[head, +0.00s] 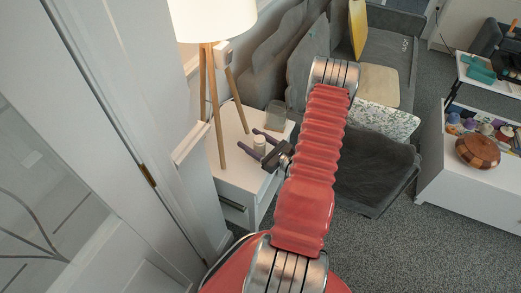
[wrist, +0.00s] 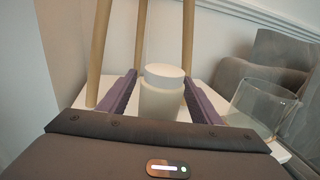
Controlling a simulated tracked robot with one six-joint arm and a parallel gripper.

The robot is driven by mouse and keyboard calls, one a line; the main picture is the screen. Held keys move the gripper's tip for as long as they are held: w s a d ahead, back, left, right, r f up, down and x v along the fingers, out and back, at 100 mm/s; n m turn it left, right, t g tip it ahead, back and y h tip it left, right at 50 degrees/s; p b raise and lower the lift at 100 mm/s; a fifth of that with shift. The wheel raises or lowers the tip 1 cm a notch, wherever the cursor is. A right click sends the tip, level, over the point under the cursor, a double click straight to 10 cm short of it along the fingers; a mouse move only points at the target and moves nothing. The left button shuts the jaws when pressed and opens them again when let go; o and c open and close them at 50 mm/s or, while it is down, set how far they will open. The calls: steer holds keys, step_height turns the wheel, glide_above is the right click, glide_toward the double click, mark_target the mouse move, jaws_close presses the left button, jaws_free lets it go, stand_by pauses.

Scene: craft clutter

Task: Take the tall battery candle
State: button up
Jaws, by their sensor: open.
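A white cylindrical candle (wrist: 163,92) with a narrower upper part stands upright on the white side table, between my gripper's two purple fingers. It also shows small in the head view (head: 259,145). My gripper (wrist: 161,96) is open around it, with a finger on each side; in the head view my gripper (head: 259,143) reaches left over the table top. I cannot tell whether either finger touches the candle. The candle's lower end is partly hidden by the gripper body in the wrist view.
A lamp with wooden legs (head: 215,105) stands on the white side table (head: 237,176), close behind the candle. A clear glass (wrist: 262,106) stands to its right. A grey sofa (head: 375,172) is beside the table. A wall and door (head: 150,130) bound the left.

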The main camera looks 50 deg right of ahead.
steer(key=shift+c, duration=0.5)
steer(key=c, duration=1.1)
steer(key=shift+r, duration=0.1)
step_height(320, 180, up, 10)
steer(key=shift+d, duration=0.1)
stand_by(0.7)
